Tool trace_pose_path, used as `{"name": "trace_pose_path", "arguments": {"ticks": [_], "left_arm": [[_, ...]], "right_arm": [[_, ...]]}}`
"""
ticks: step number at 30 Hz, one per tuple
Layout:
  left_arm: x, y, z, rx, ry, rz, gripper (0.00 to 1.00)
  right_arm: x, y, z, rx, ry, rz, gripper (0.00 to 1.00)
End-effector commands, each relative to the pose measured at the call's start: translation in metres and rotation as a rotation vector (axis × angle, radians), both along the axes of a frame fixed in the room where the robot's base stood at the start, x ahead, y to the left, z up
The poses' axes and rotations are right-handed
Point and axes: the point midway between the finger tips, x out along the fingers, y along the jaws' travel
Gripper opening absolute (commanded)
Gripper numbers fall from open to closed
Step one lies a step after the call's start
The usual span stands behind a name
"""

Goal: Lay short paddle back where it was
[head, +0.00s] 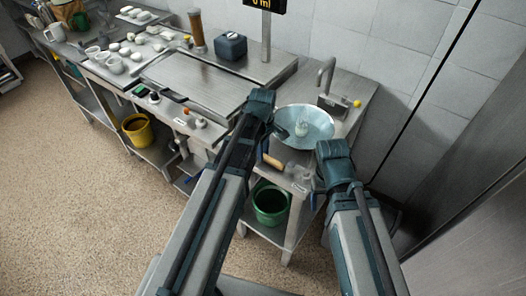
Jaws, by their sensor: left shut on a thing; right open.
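My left gripper (273,133) is over the left edge of a round metal basin. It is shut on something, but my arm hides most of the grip. A short tan wooden piece (272,161), perhaps the short paddle or its handle, shows just below it; I cannot tell for sure whether it is in the jaws. My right gripper (307,182) is open at the front right of the counter, partly hidden by my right arm. No other paddle can be made out.
The metal basin (318,136) holds a small clear object, with a tap (327,74) behind it. A raised steel tray (195,78) lies left. A green bucket (270,205) and a yellow bucket (138,131) stand below. Cups and small pale items crowd the far left counter.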

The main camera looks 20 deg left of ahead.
Motion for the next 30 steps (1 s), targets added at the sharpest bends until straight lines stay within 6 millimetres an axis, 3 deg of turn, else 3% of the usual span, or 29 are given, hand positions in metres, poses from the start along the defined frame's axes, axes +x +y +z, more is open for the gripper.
{"name": "trace_pose_path", "arguments": {"ticks": [8, 9, 14, 30], "left_arm": [[0.0, 0.0, -0.005, 0.0, 0.0, 0.0, 0.0], [0.0, 0.0, -0.004, 0.0, 0.0, 0.0, 0.32], [0.0, 0.0, -0.004, 0.0, 0.0, 0.0, 0.61], [0.0, 0.0, 0.006, 0.0, 0.0, 0.0, 0.61]], "right_arm": [[0.0, 0.0, -0.005, 0.0, 0.0, 0.0, 0.66], [0.0, 0.0, -0.004, 0.0, 0.0, 0.0, 0.66], [0.0, 0.0, -0.004, 0.0, 0.0, 0.0, 0.66], [0.0, 0.0, 0.006, 0.0, 0.0, 0.0, 0.66]]}}
